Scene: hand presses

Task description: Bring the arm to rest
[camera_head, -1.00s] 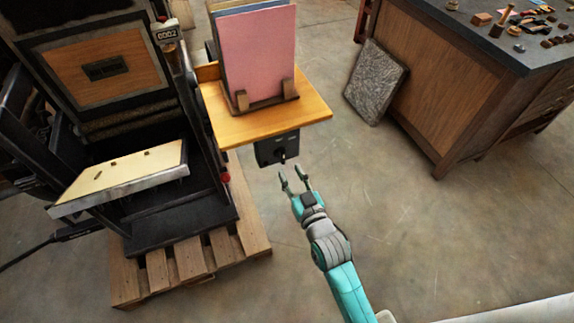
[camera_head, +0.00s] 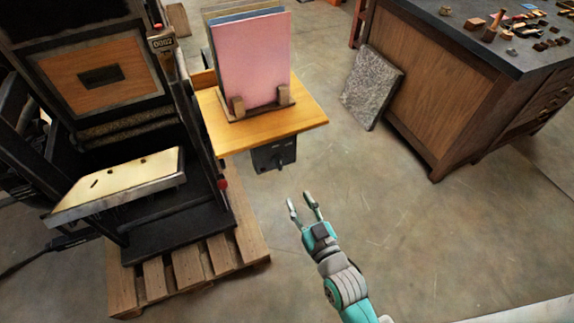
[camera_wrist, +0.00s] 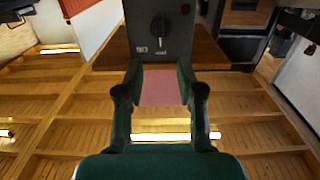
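My gripper (camera_head: 304,208) is open and empty in the head view, held over bare floor in front of the small wooden shelf. My teal and grey arm reaches up to it from the bottom of the picture. In the wrist view my gripper (camera_wrist: 160,86) shows two dark green fingers apart, with nothing between them. Beyond them is a black control box (camera_wrist: 158,30) with a round knob. In the head view the control box (camera_head: 273,156) hangs under the shelf, apart from my fingers.
The wooden shelf (camera_head: 305,118) carries upright pink and blue boards (camera_head: 255,60). A black press (camera_head: 150,222) stands on a wooden pallet (camera_head: 245,238) at left. A wooden cabinet (camera_head: 440,95) stands at right, with a stone slab (camera_head: 370,90) leaning on it. The floor between is clear.

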